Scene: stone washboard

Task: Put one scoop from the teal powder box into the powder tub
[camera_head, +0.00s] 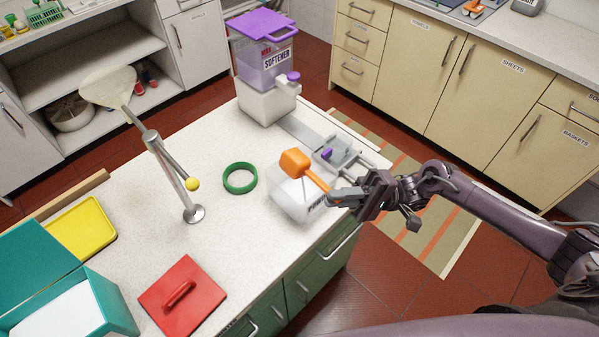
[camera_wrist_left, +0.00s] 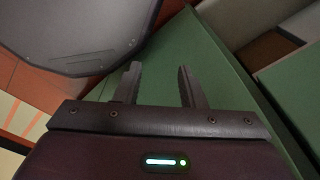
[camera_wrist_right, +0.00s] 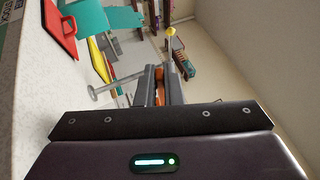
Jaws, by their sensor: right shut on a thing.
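The open teal powder box (camera_head: 108,300) stands at the lower left of the counter, with white powder inside. The powder tub (camera_head: 290,203) is a whitish tub near the counter's front right edge, partly hidden by the scoop and my gripper. My right gripper (camera_head: 335,195) is shut on the handle of an orange scoop (camera_head: 295,161). The scoop's head appears over the tub; whether it holds powder is hidden. In the right wrist view, orange shows between the fingers (camera_wrist_right: 160,88). My left gripper (camera_wrist_left: 158,85) is open and empty beside a green cabinet face, outside the head view.
A red lid (camera_head: 183,300) with a handle lies near the box. A green ring (camera_head: 240,178) lies mid-counter beside a metal post (camera_head: 170,170) with a yellow knob. A softener dispenser (camera_head: 265,65) stands at the back, a yellow tray (camera_head: 80,228) at the left.

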